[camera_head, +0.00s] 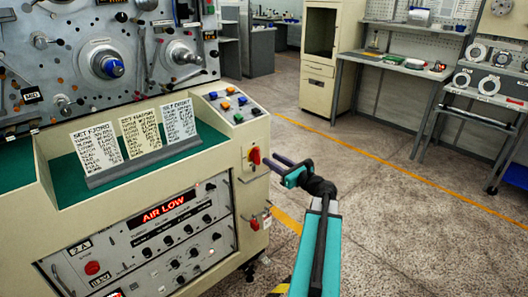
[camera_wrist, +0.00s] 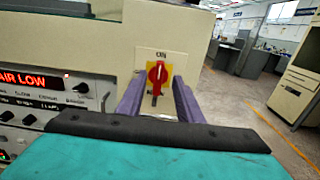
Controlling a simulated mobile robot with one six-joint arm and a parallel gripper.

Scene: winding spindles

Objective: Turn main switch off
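The main switch (camera_wrist: 157,74) is a red rotary handle on a yellow plate in the wrist view. The handle stands upright, and "ON" is printed above it. It also shows in the head view (camera_head: 255,156) on the right end of the cream machine. My gripper (camera_wrist: 157,98) is open, with one purple finger to the left and one to the right of the switch in the picture. In the head view my gripper (camera_head: 275,168) points at the switch panel from the right. I cannot tell whether the fingers touch the handle. The lettering below the handle is partly hidden.
A second red handle (camera_head: 254,222) sits lower on the same machine side. Coloured buttons (camera_head: 228,103) and a panel reading "AIR LOW" (camera_head: 164,208) are close by. A cabinet (camera_head: 324,70) and workbench (camera_head: 390,63) stand far back. The floor to the right is clear.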

